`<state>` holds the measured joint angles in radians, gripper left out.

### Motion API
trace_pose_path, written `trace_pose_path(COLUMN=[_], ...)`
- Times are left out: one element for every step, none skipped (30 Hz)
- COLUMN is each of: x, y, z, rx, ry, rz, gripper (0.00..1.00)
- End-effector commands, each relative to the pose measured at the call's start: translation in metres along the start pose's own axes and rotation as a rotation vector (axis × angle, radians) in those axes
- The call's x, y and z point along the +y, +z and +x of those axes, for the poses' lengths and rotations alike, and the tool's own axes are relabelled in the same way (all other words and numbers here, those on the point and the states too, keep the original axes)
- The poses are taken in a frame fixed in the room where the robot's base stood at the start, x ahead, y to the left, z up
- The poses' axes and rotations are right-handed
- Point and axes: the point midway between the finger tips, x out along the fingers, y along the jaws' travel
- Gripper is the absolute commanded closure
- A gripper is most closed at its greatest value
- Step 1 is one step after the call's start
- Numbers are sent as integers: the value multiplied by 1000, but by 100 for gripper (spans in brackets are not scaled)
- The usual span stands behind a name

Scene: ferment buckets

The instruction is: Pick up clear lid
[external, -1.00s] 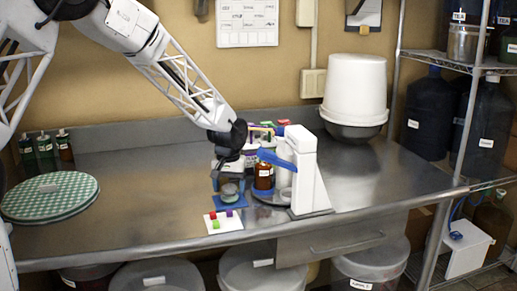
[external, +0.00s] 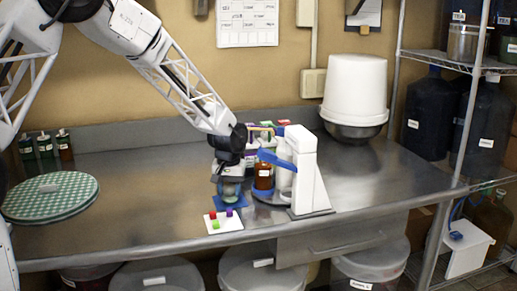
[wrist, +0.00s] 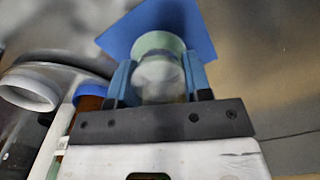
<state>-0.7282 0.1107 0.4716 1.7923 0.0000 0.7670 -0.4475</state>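The clear lid (wrist: 160,78) is a pale, see-through round piece between my fingers in the wrist view, with a greenish rim (wrist: 158,42) beyond it. In the external view a small greenish clear jar (external: 229,191) stands on a blue square mat (external: 243,199), and I cannot separate the lid from it. My gripper (external: 228,183) points down over it. Its blue fingers (wrist: 160,80) are on either side of the clear piece, very close to it. Blur hides whether they press on it.
A white stand with a blue arm (external: 305,170) and an amber bottle (external: 263,176) are close on the right. A white card with coloured blocks (external: 222,221) lies in front. A green checked round board (external: 50,207) is far left. The counter between is clear.

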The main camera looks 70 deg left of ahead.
Motion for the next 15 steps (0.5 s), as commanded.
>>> trace_pose_path(x=[0, 0, 0, 0, 0, 0, 0, 0, 0, 0, 0, 0, 0, 0, 0], y=[0, 0, 0, 0, 0, 0, 0, 0, 0, 0, 0, 0, 0, 0, 0], z=[0, 0, 0, 0, 0, 0, 0, 0, 0, 0, -1, -1, -2, -3, -4], rx=[0, 0, 0, 0, 0, 0, 0, 0, 0, 0, 0, 0, 1, 1, 1], ry=[0, 0, 0, 0, 0, 0, 0, 0, 0, 0, 0, 0, 0, 0, 0], rz=[0, 0, 0, 0, 0, 0, 0, 0, 0, 0, 0, 0, 0, 0, 0], gripper=[70, 74, 78, 78, 78, 78, 78, 78, 78, 78, 78, 78, 78, 78, 78])
